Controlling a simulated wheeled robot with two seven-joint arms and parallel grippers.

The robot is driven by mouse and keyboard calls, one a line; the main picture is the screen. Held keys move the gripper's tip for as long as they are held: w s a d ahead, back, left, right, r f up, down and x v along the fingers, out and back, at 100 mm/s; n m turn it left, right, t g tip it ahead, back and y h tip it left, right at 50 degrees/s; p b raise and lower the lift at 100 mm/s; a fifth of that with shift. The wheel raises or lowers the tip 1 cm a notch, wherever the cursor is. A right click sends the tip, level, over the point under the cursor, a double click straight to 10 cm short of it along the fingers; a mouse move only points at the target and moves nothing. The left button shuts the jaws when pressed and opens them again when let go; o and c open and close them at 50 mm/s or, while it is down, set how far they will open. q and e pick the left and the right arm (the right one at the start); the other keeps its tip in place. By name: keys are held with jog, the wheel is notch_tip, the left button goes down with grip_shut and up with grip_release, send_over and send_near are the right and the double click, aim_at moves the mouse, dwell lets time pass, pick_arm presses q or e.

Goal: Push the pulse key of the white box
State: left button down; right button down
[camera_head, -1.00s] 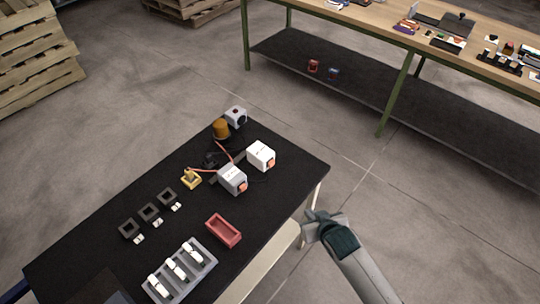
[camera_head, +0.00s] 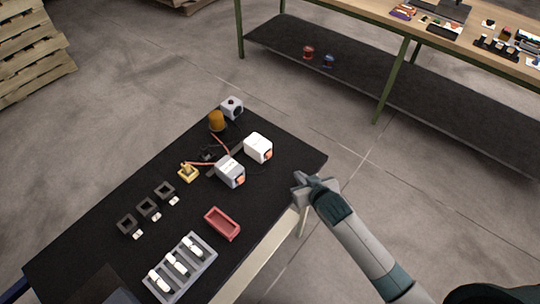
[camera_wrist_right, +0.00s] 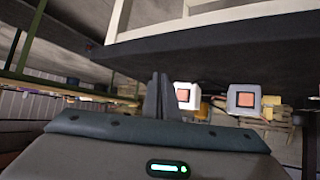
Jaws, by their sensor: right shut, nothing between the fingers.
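The white box (camera_head: 258,147) stands on the black table, with an orange key (camera_head: 268,155) on the face toward the right arm. My right gripper (camera_head: 300,184) is shut and empty, near the table's right edge and apart from both boxes. The shut fingers also show in the right wrist view (camera_wrist_right: 159,88). My left gripper is out of view.
The black table (camera_head: 285,190) also holds a red tray (camera_head: 222,224), a grey rack (camera_head: 207,254) with white pieces, an amber dome (camera_head: 216,121), a yellow-based part (camera_head: 188,172) and cables. The tabletop between my gripper and the white box looks clear.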

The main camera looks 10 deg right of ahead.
aim_at(272, 156)
dwell(0.3)
jog(key=shift+w+a+f+b, duration=0.1)
jog(key=shift+w+a+b, duration=0.55)
jog(key=shift+w+a, duration=0.2)
jog(key=w+a+b, duration=0.1)
jog(key=w+a, duration=0.2)
jog(key=shift+w+b, duration=0.25)
jog(key=shift+b, duration=0.1)
jog(key=shift+w+a, duration=0.6)
jog(key=shift+w+a, duration=0.2)
jog(key=shift+a, duration=0.05)
dwell(1.0)
jog(key=shift+w+a, duration=0.55)
jog(key=shift+w, duration=0.1)
dwell(1.8)
jog(key=shift+s+d, duration=0.1)
jog(key=shift+s+d+p, duration=0.7)
jog(key=shift+s+p, duration=0.1)
jog(key=shift+p, duration=0.05)
